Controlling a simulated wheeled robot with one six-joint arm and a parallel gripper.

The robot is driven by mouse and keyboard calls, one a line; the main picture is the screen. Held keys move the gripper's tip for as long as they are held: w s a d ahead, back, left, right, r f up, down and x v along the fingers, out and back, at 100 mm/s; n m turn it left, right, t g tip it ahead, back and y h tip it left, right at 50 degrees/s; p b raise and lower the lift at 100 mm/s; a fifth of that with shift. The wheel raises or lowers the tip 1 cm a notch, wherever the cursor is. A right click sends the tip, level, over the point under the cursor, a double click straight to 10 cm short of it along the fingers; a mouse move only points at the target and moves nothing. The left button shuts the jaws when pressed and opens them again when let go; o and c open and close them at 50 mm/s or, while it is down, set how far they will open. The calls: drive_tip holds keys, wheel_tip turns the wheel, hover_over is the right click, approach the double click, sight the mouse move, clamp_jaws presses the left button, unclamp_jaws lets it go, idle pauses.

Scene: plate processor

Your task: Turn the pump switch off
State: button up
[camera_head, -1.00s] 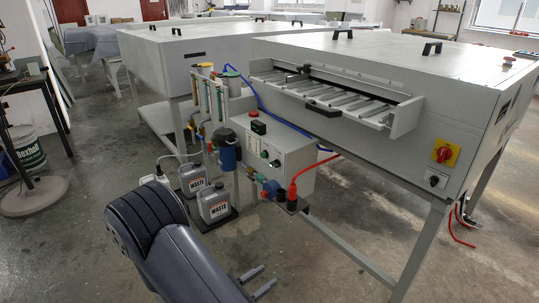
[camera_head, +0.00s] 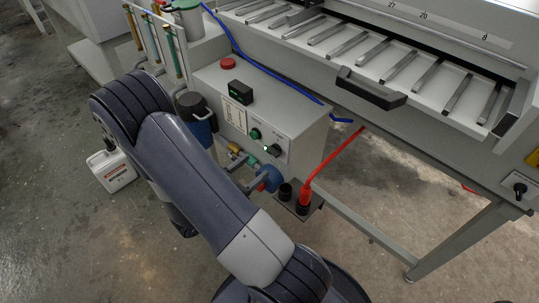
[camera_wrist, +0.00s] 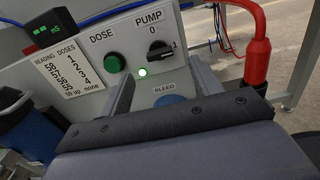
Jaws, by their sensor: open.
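The pump switch (camera_wrist: 160,52) is a black rotary knob on the grey control box, labelled PUMP with marks 0 and 1. Its handle lies roughly sideways, towards the 1. In the head view the switch (camera_head: 275,151) is on the box front, right of the green DOSE button (camera_head: 254,134). My gripper (camera_wrist: 162,68) is open and empty, its fingers in front of the panel, left and right of the switch in the wrist view. In the head view my gripper (camera_head: 243,177) is below and left of the switch, apparently not touching it.
A red plug and cable (camera_wrist: 259,50) stand right of the gripper. A blue BLEED part (camera_wrist: 172,100) lies below the switch, between the fingers. The blue filter (camera_head: 197,122) is left of the box. The plate machine's tray (camera_head: 400,85) overhangs at upper right.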

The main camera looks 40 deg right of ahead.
sight(271, 153)
drive_tip(key=shift+w+d+b, duration=0.2)
drive_tip(key=shift+w+d, duration=0.05)
drive_tip(key=shift+d, duration=1.7)
drive_tip(key=shift+w+d+b, duration=0.15)
drive_tip(key=shift+w+d, duration=0.05)
drive_tip(key=shift+d, duration=1.7)
drive_tip(key=shift+c, duration=0.3)
drive_tip(key=c, duration=0.9)
